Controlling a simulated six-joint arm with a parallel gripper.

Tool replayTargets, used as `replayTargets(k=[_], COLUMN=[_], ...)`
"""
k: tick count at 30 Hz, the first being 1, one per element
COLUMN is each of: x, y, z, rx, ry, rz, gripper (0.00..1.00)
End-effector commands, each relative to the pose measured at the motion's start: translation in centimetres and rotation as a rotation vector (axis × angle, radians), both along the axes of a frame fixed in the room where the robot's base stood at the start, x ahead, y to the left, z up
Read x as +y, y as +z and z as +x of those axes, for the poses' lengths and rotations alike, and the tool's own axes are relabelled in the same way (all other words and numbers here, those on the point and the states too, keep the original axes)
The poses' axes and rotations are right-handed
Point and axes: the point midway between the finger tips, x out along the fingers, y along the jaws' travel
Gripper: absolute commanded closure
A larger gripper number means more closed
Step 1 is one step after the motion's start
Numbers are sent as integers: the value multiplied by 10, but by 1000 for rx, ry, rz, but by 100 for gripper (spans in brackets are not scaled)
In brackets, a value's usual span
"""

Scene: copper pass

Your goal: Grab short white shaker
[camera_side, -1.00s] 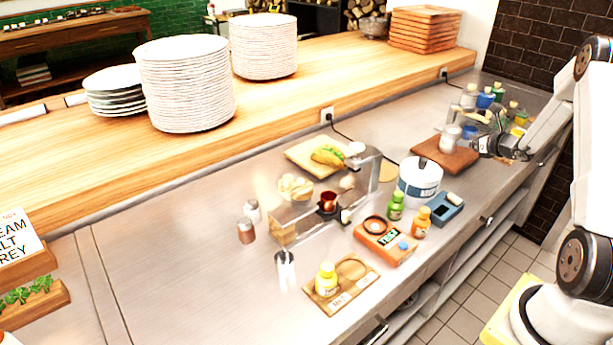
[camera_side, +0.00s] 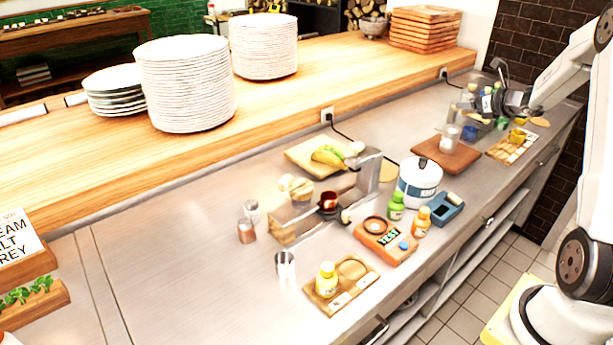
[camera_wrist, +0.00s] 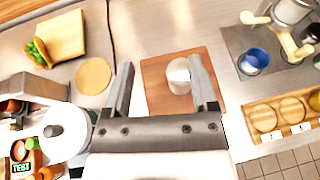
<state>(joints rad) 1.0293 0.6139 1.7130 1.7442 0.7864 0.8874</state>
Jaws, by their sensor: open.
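A short, pale, whitish-silver cylinder (camera_side: 450,138), which looks like the shaker, stands on a brown board (camera_side: 432,151). In the wrist view the cylinder (camera_wrist: 179,76) is seen from above on the board (camera_wrist: 155,95), near the right finger, which covers part of its edge. My gripper (camera_wrist: 160,63) is open with nothing held between its fingers. In the side view my gripper (camera_side: 478,104) is above and right of the cylinder, apart from it. Two other small shakers, one whitish (camera_side: 251,211) and one copper-coloured (camera_side: 246,231), stand further left on the counter.
A white pot (camera_side: 419,182), green and orange bottles and an orange scale (camera_side: 384,243) stand in front of the board. A blue cup (camera_wrist: 253,62) and a wooden tray (camera_wrist: 264,117) are to its right. A taco board (camera_side: 302,157) lies to the left.

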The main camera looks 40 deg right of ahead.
Motion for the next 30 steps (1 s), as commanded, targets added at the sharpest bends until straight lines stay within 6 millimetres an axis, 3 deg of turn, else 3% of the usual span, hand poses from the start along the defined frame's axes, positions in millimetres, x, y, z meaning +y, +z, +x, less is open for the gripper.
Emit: replayTargets(k=[8,11,15,21,30], x=[65,100,162,255,391], y=[2,2,2,-1,-4], z=[63,89,126,163,189], rx=[48,79,145,263,465], ry=[217,320,488,709,979], rz=[20,27,31,18,-70], gripper=[26,26,26,26,26])
